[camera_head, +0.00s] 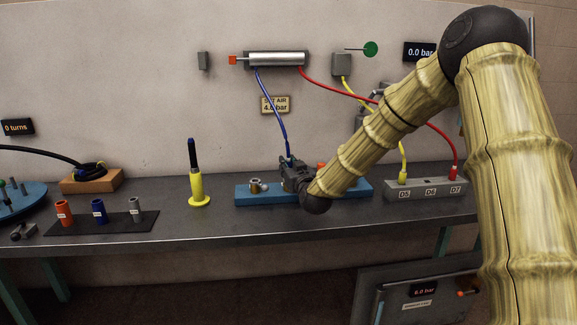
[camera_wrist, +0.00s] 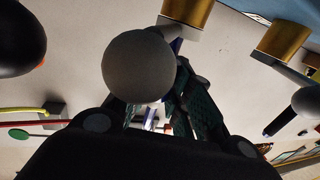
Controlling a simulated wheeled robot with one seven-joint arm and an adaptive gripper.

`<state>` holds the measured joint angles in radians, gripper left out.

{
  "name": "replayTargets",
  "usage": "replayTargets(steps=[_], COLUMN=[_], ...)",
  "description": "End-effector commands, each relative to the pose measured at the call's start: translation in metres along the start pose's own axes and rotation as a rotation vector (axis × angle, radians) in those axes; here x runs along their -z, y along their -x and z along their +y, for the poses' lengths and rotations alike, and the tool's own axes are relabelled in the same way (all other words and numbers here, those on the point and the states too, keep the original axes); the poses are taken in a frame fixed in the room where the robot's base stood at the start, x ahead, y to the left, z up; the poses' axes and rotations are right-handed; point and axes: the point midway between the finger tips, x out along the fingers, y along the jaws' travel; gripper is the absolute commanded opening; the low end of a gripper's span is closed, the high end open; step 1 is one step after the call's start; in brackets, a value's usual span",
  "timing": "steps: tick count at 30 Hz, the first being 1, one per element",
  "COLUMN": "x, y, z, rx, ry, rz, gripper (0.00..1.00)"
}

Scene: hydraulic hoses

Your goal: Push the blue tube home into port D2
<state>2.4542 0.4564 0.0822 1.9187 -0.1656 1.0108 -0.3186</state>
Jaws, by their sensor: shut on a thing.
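The blue tube (camera_head: 272,108) hangs from the left end of the silver cylinder down to my gripper (camera_head: 293,176). My gripper is shut on the tube's lower end, above the middle of the blue port block (camera_head: 244,195). A grey ball (camera_wrist: 139,67) covers much of the grip. The tube's end is hidden, so I cannot tell whether it is in the fitting. No D2 label is readable.
Another brass fitting (camera_head: 256,185) stands on the block left of my gripper. A grey block (camera_head: 428,190) marked D5, D6, D7 is to the right, with yellow and red tubes. A yellow stand (camera_head: 198,190) is to the left. The bench front is clear.

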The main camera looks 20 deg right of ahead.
Motion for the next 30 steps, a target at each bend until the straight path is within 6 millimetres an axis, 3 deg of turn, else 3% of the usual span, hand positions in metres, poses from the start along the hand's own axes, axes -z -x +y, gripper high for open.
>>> replayTargets(steps=[8,9,13,24,30], x=[-0.006,-0.006,-0.005,-0.005,-0.006], y=[0.0,0.0,0.0,0.002,0.024], z=[0.0,0.0,0.0,0.0,0.0], rx=[0.0,0.0,0.0,0.0,0.001], ry=[0.0,0.0,0.0,0.0,0.0], rz=[0.0,0.0,0.0,0.0,-0.002], gripper=[0.0,0.22,0.45,0.45,0.45])
